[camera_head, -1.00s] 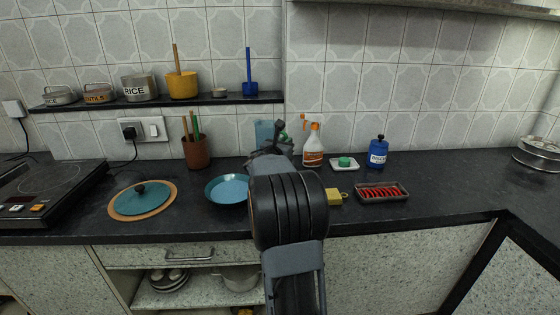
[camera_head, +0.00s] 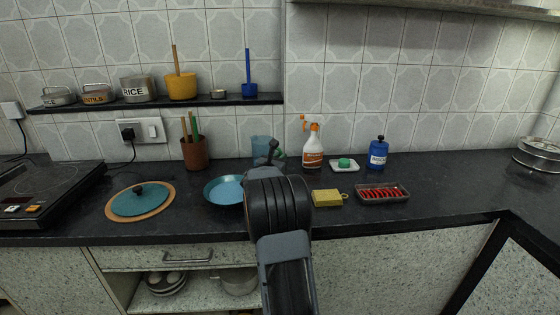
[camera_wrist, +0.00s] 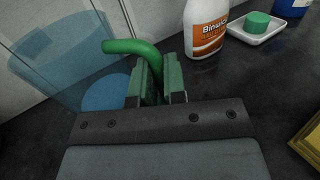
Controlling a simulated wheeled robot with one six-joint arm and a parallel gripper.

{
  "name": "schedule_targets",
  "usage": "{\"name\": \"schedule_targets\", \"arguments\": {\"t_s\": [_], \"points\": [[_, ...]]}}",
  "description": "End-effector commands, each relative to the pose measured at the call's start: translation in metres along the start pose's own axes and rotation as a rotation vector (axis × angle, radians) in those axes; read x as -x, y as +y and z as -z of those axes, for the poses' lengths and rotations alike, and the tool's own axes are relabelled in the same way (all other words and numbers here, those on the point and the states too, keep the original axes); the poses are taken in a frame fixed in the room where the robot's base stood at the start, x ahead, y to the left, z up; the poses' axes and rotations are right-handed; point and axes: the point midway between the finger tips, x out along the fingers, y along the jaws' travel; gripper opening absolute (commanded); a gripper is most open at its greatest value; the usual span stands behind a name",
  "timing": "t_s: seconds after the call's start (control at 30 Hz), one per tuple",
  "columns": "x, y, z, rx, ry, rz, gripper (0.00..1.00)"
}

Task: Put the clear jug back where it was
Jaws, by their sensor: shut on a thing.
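The clear jug is a see-through blue vessel with a green handle. In the wrist view the jug (camera_wrist: 55,65) fills the left side, near the tiled wall, and looks upright. My gripper (camera_wrist: 158,85) is shut on its green handle (camera_wrist: 125,46). In the head view the jug (camera_head: 261,146) shows at the back of the counter, partly hidden by my gripper (camera_head: 273,150) and arm. I cannot tell whether its base touches the counter.
A spray bottle (camera_head: 313,150) stands just right of the jug, with a soap dish (camera_head: 344,169) beyond it. A brown utensil pot (camera_head: 195,154) stands left.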

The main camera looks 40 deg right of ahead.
Motion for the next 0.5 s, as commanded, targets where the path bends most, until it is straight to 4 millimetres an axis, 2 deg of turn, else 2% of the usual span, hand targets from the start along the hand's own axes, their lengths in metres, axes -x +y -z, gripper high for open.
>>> {"name": "schedule_targets", "arguments": {"t_s": [0.27, 0.3, 0.5], "points": [[-0.0001, -0.0003, 0.0027, -0.002, -0.002, 0.001, 0.0], [0.0, -0.0002, 0.0026, 0.0, 0.0, 0.0, 0.15], [0.0, -0.0002, 0.0023, 0.0, 0.001, 0.0, 0.34]]}}
